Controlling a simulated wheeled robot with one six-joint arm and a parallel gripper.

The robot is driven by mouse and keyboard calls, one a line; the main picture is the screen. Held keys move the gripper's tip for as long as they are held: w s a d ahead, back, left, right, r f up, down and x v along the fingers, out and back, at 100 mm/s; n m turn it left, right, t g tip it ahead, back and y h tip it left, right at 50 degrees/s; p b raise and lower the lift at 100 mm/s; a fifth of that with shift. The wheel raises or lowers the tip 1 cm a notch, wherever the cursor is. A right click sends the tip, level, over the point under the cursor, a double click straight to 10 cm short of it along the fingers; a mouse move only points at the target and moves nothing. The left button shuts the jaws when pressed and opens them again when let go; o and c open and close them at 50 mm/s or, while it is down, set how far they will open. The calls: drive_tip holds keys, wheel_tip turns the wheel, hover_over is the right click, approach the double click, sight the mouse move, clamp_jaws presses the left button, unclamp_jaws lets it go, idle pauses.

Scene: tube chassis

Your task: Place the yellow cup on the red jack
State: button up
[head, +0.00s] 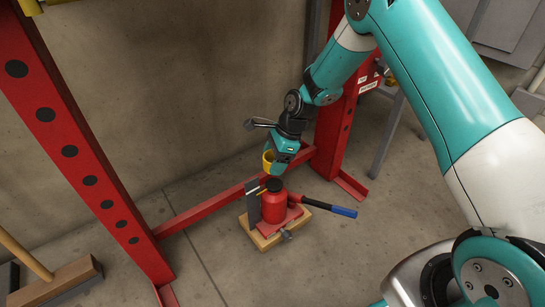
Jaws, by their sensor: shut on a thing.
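The yellow cup (268,161) is in the jaws of my gripper (274,160), which is shut on it. Cup and gripper are above the red jack (274,206) in the head view. The jack stands upright, with a dark round top (274,184) and a handle (330,207) with a blue grip reaching to the right. The cup's lower edge shows just above the jack's top; whether they touch I cannot tell. My gripper hides much of the cup's right side.
The jack stands on a wooden block (267,238) on the concrete floor. A red press frame (75,150) has uprights left and right and a low crossbar (205,211) behind the jack. A broom (55,280) is at the lower left. The floor in front of the jack is clear.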

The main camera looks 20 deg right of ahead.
sight(270, 184)
drive_tip(key=shift+f+b, duration=3.1)
drive_tip(key=shift+b, duration=0.45)
drive_tip(key=shift+f, duration=0.55)
drive_tip(key=o, duration=1.3)
drive_tip(key=shift+d, duration=0.1)
drive_tip(key=p+v, duration=1)
drive_tip(key=v, duration=0.7)
drive_tip(key=shift+r, duration=0.25)
